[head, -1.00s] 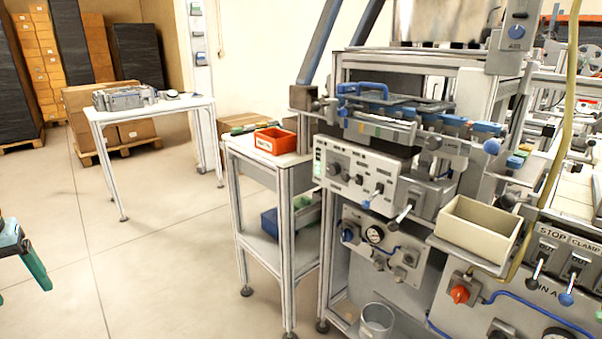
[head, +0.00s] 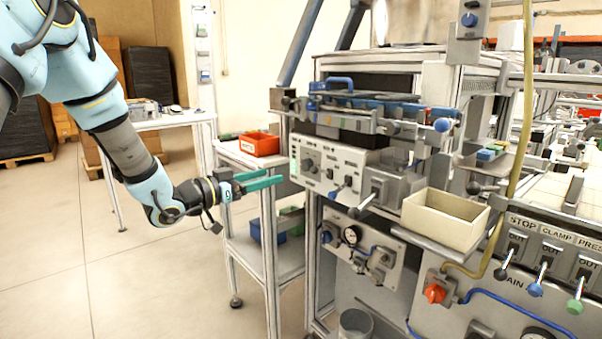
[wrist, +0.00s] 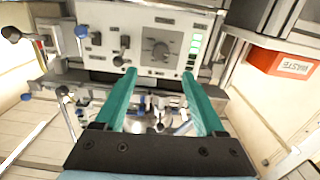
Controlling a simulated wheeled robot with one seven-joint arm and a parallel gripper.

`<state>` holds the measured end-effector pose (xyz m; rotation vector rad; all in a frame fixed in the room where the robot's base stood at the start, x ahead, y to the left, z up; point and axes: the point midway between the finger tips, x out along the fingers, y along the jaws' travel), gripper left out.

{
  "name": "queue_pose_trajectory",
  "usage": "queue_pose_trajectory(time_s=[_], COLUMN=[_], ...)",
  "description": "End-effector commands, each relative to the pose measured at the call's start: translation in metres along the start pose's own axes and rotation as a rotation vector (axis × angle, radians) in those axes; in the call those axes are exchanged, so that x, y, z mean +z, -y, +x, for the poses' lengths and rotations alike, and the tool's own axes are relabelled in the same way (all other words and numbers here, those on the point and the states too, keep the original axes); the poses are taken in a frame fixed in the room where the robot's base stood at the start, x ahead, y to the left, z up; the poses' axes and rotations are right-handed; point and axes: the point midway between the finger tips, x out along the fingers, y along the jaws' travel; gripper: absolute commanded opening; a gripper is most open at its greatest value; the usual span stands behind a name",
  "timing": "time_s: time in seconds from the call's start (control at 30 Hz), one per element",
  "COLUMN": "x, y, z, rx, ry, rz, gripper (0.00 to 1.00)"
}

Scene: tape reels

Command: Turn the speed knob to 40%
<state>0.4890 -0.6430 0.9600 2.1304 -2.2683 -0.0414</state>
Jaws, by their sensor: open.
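The control panel (head: 335,165) is a light grey box on the machine frame.
Green indicator lights (wrist: 196,47) run beside the knob, and smaller levers (wrist: 122,50) stand on its other side. An orange waste bin (head: 260,144) sits on the side table. A beige open tray (head: 445,218) juts out right of the panel. Floor on the left is clear.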

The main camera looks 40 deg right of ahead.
Motion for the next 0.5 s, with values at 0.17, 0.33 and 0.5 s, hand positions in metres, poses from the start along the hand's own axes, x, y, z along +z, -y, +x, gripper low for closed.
queue_pose_trajectory(time_s=[0.17,0.33,0.5], x=[-0.002,-0.002,-0.002], y=[-0.001,0.000,0.001], z=[0.027,0.060,0.085], rx=[0.000,0.000,-0.003], ry=[0.001,0.001,0.002], rz=[0.000,0.001,0.001], gripper=[0.72,0.72,0.72])
